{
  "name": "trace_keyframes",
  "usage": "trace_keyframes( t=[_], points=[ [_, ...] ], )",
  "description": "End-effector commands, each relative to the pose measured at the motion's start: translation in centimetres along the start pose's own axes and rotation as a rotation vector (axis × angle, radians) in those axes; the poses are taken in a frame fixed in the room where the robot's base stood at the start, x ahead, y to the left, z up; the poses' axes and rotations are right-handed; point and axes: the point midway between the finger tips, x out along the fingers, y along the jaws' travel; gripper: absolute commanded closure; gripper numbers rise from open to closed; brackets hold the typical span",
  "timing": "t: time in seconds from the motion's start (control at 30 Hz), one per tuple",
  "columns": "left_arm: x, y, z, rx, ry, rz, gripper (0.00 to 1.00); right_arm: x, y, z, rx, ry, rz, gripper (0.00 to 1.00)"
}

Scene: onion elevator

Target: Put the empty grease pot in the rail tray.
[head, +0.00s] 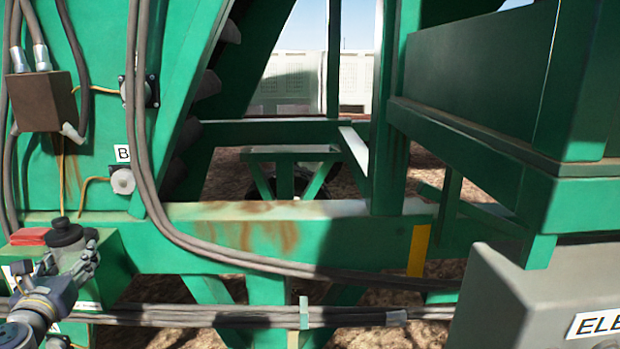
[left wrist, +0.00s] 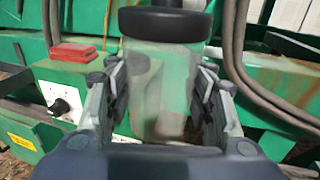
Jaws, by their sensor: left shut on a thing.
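The grease pot (head: 67,236) is a translucent pot with a dark round cap, at the lower left of the head view. It is upright. In the left wrist view the clear body of the pot (left wrist: 152,92) fills the middle, between the fingers. My left gripper (head: 72,265) is shut on the pot's body, and it also shows in the left wrist view (left wrist: 160,105) with one finger on each side. I cannot pick out the rail tray for certain in either view. My right gripper is not in view.
A red block (head: 28,237) lies on a green ledge beside the pot. Thick grey hoses (head: 200,245) run across the green frame (head: 300,215). A grey labelled box (head: 530,295) stands at the lower right. A brown box (head: 42,101) with cables hangs at the upper left.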

Motion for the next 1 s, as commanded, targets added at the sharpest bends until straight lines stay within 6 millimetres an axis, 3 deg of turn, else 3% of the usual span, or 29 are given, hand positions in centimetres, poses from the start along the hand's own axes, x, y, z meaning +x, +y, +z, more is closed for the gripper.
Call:
trace_keyframes(
  t=[0.03,0.2,0.37,0.5,0.67,0.8,1.0],
  points=[
    [-0.8,-1.4,-2.5,-0.008,0.009,-0.029,0.81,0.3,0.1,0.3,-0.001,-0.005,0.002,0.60],
    [-4.2,-6.3,-8.8,-0.011,0.008,-0.132,0.81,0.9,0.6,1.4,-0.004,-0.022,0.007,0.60],
    [-8.7,-10.9,-14.0,-0.012,0.008,-0.225,0.81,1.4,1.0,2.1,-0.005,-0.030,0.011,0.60],
    [-13.8,-15.1,-17.8,-0.014,0.010,-0.300,0.81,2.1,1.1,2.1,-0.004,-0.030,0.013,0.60],
    [-21.0,-19.8,-20.4,-0.015,0.009,-0.365,0.81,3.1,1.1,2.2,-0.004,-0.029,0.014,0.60],
    [-26.7,-22.5,-20.3,-0.014,0.005,-0.370,0.81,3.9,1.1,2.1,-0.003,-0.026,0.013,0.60],
    [-30.3,-23.4,-19.1,-0.006,0.001,-0.334,0.81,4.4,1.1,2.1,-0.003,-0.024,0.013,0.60]
  ],
)
